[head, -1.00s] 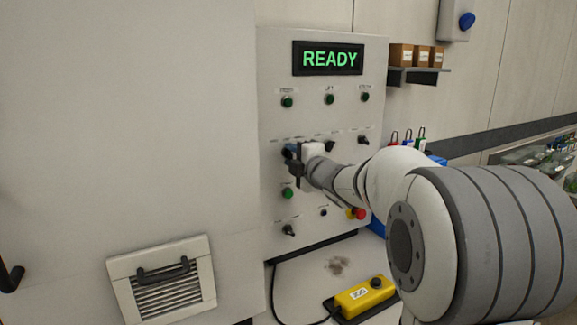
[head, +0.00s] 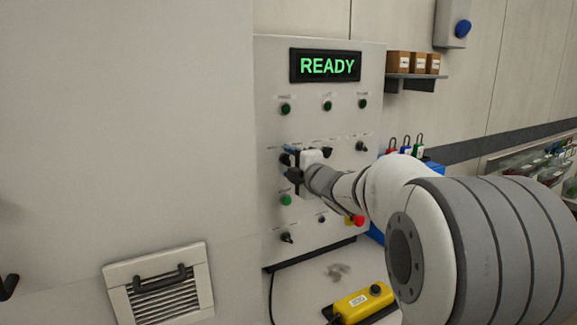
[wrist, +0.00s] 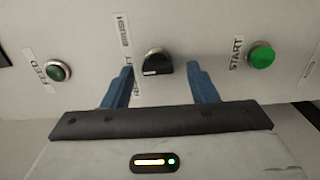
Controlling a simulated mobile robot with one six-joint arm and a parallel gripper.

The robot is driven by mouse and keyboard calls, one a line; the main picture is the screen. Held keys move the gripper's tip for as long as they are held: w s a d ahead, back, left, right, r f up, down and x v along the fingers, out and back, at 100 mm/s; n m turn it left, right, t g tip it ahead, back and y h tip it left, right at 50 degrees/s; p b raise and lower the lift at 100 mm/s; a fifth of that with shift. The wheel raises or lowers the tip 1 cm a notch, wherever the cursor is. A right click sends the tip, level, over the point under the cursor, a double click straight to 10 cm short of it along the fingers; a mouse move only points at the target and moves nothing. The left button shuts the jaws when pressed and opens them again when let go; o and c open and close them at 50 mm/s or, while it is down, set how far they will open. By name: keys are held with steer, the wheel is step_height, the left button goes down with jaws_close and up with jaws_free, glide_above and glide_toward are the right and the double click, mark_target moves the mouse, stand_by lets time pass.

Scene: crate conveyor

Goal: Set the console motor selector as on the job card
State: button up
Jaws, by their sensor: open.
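The console (head: 340,70) is a pale upright panel with a green READY display (head: 331,66). My gripper (wrist: 160,70) is open, with a blue finger on each side of a black selector knob (wrist: 158,64). Small gaps show between the knob and both fingers. A pale line marks the knob, and the label beside it is partly hidden by a finger. In the head view my gripper (head: 291,161) is at the left of the panel's middle row and hides most of this knob. I cannot see a job card.
A green START button (wrist: 262,56) and a FEED lamp (wrist: 59,71) flank the knob. Other selectors (head: 362,146) (head: 286,238) and a red emergency button (head: 356,221) are nearby. A yellow control box (head: 363,300) lies below. A shelf with boxes (head: 415,77) is at right.

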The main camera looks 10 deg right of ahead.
steer(key=v, duration=0.7)
steer(key=shift+s, duration=0.35)
steer(key=shift+d, duration=0.1)
steer(key=s+d+f+m+g+h+p, duration=0.1)
steer(key=s+d+m+g+h+p, duration=0.1)
steer(key=s+m+g+h+p, duration=0.45)
steer(key=s+d+f+m+g+h+p, duration=0.1)
steer(key=s+f+m+p, duration=0.1)
steer(key=s+m+p, duration=0.5)
steer(key=s+a+f+m+g+y+p, duration=0.1)
steer(key=s+a+f+m+g, duration=0.1)
steer(key=s, duration=0.6)
steer(key=s+a+f+m+g+y+p, duration=0.1)
steer(key=s+a+m+g, duration=0.3)
steer(key=s, duration=0.4)
steer(key=shift+s+f+m+g+p, duration=0.3)
steer(key=shift+m+g, duration=0.25)
steer(key=shift+m, duration=0.5)
